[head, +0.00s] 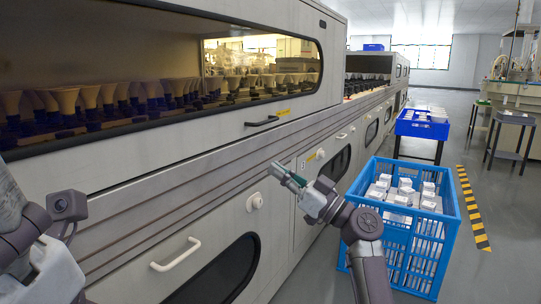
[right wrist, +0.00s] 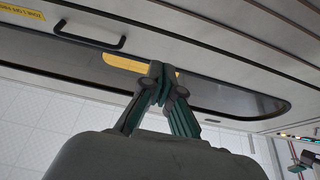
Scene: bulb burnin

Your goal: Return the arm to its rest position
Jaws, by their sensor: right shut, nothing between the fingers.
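My right gripper (head: 283,174) is in the middle of the head view, in front of the grey machine's lower doors. It is shut and empty, with its fingertips together, and points up and left. In the right wrist view the closed fingers (right wrist: 162,78) show against the machine's front. My right arm comes up from the bottom, in front of the left side of the blue crate. Part of my left arm shows at the lower left edge of the head view. Its gripper is not visible.
The long grey machine (head: 190,150) fills the left, with rows of bulbs (head: 88,97) behind its window. A blue crate (head: 448,229) of white boxes stands right of my right arm. A blue tray (head: 422,128) stands on a stand behind it.

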